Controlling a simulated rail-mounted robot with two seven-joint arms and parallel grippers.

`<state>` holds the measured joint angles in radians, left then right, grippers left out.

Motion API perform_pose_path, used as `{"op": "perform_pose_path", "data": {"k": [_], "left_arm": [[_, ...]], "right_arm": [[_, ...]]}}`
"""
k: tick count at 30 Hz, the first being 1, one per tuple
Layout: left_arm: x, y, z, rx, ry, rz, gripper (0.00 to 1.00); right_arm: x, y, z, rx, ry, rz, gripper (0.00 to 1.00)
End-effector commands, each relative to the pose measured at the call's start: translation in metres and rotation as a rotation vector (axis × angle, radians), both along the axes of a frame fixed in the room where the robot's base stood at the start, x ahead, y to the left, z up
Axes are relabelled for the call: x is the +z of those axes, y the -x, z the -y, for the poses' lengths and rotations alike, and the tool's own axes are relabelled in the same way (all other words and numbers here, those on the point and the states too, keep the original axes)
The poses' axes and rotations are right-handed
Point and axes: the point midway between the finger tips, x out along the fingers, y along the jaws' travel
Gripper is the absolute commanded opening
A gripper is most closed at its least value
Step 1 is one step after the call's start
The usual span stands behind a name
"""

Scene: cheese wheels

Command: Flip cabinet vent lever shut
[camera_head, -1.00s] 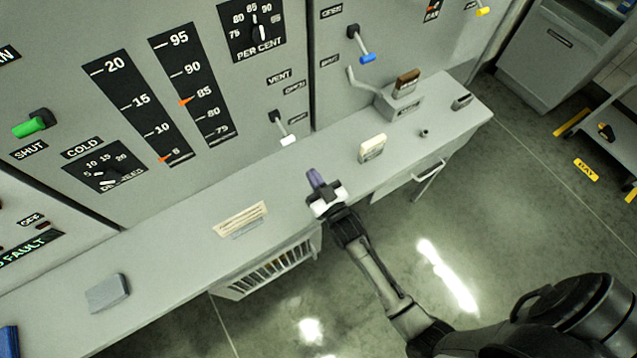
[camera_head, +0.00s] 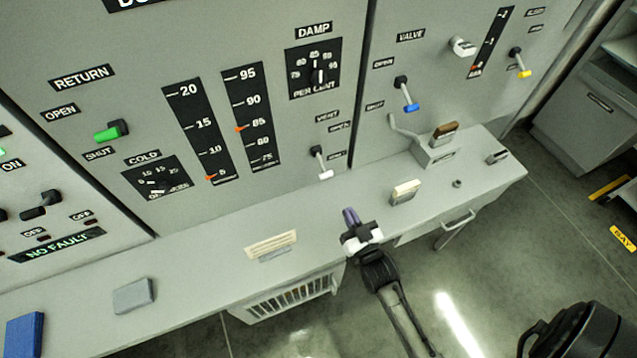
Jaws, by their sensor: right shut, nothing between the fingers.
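The vent lever (camera_head: 321,163) is a short lever with a white tip on the grey cabinet panel (camera_head: 215,40), under a black VENT label (camera_head: 327,116). It slants down, with its tip near the lower label, which is too small to read surely. My right gripper (camera_head: 350,215) is over the front edge of the ledge, below and a little right of the lever. Its purple fingers are shut with nothing between them, pointing up toward the panel and apart from the lever. My left gripper is not in view.
A grey ledge (camera_head: 205,255) runs under the panel. A green lever (camera_head: 108,133) and a blue-tipped lever (camera_head: 408,96) flank the vent lever.

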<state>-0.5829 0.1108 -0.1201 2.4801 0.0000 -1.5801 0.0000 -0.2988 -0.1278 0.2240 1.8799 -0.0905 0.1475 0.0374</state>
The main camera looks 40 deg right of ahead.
Motion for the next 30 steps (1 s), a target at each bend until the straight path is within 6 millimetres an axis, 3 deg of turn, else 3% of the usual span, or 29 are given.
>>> {"op": "perform_pose_path", "data": {"k": [15, 21, 30], "left_arm": [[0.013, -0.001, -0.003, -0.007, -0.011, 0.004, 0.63], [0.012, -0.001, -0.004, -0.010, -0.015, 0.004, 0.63], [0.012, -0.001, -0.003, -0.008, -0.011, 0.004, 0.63]], "right_arm": [[0.015, -0.090, 0.023, 0.000, 0.000, 0.002, 0.00], [-0.003, -0.107, 0.027, 0.001, 0.000, -0.001, 0.00], [-0.011, -0.118, 0.029, 0.001, 0.000, 0.000, 0.00]]}}
